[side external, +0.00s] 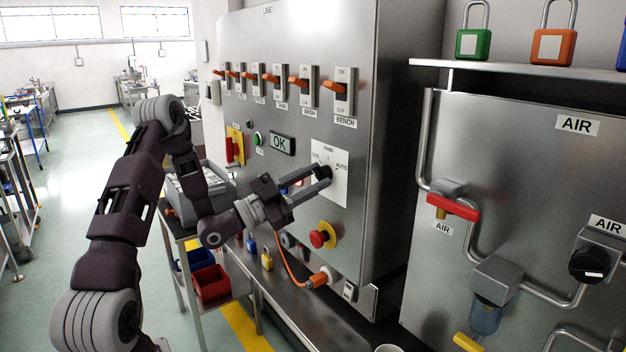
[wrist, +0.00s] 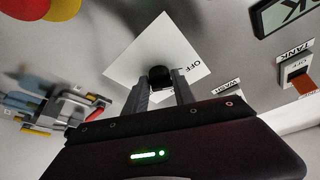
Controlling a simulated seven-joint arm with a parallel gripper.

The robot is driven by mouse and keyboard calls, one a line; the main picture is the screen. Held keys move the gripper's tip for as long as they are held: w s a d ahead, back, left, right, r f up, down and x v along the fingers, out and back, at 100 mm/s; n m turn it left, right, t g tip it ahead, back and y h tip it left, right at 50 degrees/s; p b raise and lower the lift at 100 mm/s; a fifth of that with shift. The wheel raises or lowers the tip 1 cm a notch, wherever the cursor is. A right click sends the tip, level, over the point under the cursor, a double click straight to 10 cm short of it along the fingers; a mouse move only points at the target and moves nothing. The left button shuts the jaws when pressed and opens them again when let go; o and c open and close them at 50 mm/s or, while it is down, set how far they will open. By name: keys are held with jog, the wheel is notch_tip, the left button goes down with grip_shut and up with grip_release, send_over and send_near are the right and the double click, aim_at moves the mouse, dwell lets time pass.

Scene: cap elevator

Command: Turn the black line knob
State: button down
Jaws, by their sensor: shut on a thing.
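The black line knob (side external: 324,172) sits on a white plate (side external: 341,190) marked HAND, OFF and AUTO on the steel cabinet's front. My gripper (side external: 318,175) reaches it from the left, its fingers shut around the knob. In the wrist view the knob (wrist: 160,77) shows dark between the two fingertips (wrist: 160,85), in front of the white plate (wrist: 150,50). The fingers hide part of the knob, so its pointing direction is not clear.
A row of orange-handled switches (side external: 303,84) runs above the plate. A red emergency button (side external: 319,238) on yellow is just below. An OK display (side external: 281,143) is to the upper left. An orange plug and cable (side external: 318,280) hang lower down. A red valve handle (side external: 453,207) is at right.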

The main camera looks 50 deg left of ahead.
jog(key=c, duration=1)
grip_release()
jog(key=shift+c, duration=0.2)
jog(key=v, duration=0.7)
